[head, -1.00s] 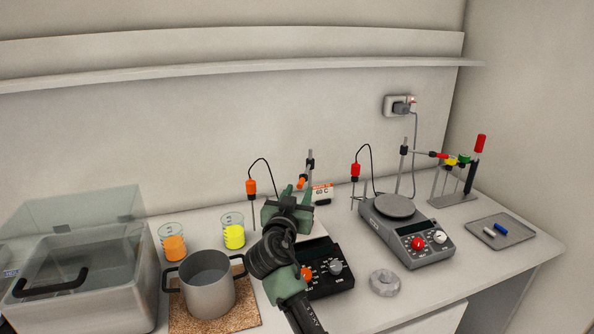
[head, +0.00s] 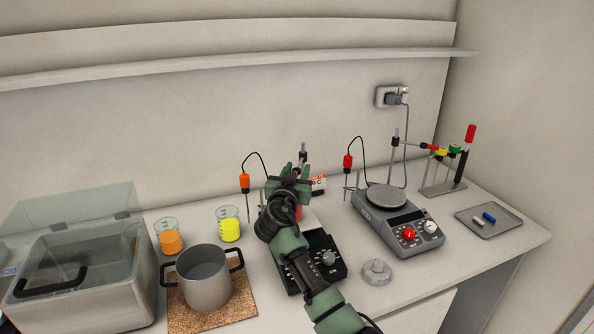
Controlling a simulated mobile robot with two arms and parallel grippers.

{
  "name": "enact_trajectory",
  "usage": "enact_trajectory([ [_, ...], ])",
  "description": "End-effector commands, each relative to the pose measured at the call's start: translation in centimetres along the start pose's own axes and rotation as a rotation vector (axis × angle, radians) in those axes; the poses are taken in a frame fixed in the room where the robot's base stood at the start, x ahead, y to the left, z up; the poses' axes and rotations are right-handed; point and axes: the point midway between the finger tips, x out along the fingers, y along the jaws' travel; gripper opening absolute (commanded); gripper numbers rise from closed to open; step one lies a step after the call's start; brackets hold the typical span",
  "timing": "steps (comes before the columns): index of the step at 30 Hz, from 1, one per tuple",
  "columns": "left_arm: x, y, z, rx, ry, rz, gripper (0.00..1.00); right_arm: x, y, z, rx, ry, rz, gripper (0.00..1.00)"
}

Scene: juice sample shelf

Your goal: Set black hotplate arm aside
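The black hotplate (head: 323,262) stands mid-bench, its front panel and knobs showing beside my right forearm. Its upright rod (head: 303,156) with a dark clamp rises behind my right gripper (head: 295,172). An orange-topped probe (head: 245,182) on a black cable hangs left of it. My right gripper reaches over the hotplate toward the rod, its green fingertips apart. The hand hides the lower rod and most of the side arm, so I cannot tell whether the fingers touch it. My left gripper is not in view.
A grey hotplate (head: 385,226) with a red-topped probe (head: 347,162) stands to the right. A pot (head: 205,285) on a cork mat, an orange beaker (head: 170,240) and a yellow beaker (head: 230,228) stand left. A grey round weight-like piece (head: 376,272) lies in front.

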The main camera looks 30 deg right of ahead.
Motion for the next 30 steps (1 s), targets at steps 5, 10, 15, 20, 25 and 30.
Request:
enact_trajectory([
  [5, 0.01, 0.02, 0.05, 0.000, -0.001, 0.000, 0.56, -0.02, 0.01, 0.03, 0.000, 0.000, 0.000, 0.05],
  [10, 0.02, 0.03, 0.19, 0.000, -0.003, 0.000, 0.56, -0.03, 0.01, 0.04, 0.000, -0.001, 0.000, 0.00],
  [15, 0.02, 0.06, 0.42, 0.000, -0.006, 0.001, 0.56, -0.05, 0.00, 0.06, 0.000, -0.001, 0.000, 0.00],
  [20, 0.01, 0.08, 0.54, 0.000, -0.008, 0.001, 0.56, -0.05, 0.00, 0.07, 0.001, -0.001, 0.000, 0.00],
  [25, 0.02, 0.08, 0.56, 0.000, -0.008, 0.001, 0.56, -0.06, -0.01, 0.08, 0.001, -0.002, 0.000, 0.00],
  [30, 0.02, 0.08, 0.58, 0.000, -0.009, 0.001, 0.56, -0.06, -0.02, 0.10, 0.001, -0.002, 0.000, 0.00],
])
